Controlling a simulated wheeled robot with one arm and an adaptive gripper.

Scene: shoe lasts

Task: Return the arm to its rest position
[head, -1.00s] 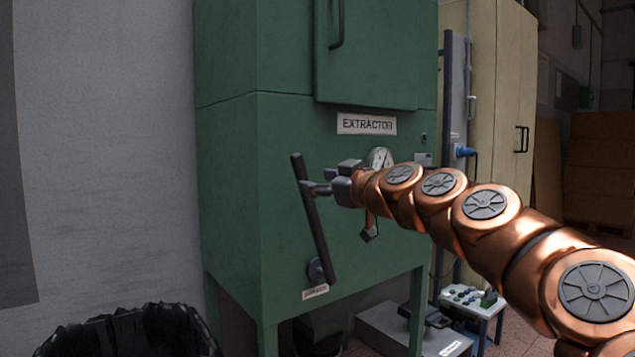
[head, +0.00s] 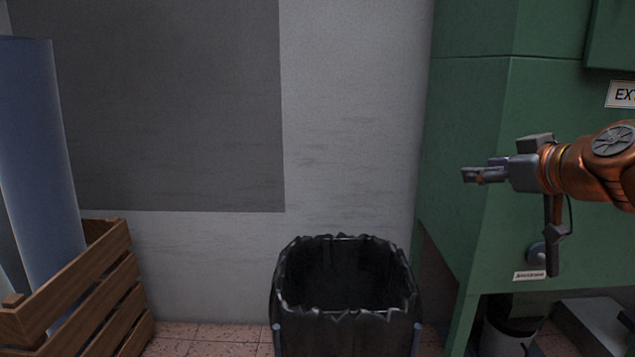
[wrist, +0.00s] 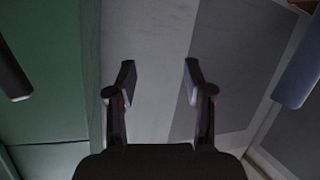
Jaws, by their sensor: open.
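My gripper (head: 468,175) reaches in from the right in the head view, in front of the green extractor cabinet (head: 470,130). Its jaws are open and nothing is between them. In the wrist view, the two fingers (wrist: 160,80) stand apart with only wall behind them. A dark bar (wrist: 12,75), which looks like the lever's handle, shows at the left edge there, apart from the fingers. In the head view, the lever's round hub (head: 537,253) shows on the cabinet above a small label; I cannot make out its handle behind my arm.
A black-lined bin (head: 345,320) stands on the floor left of the cabinet. A wooden crate (head: 85,310) with tall blue-grey rolls (head: 40,160) is at far left. Bare wall (head: 345,120) lies between. A bucket (head: 505,335) sits under the cabinet.

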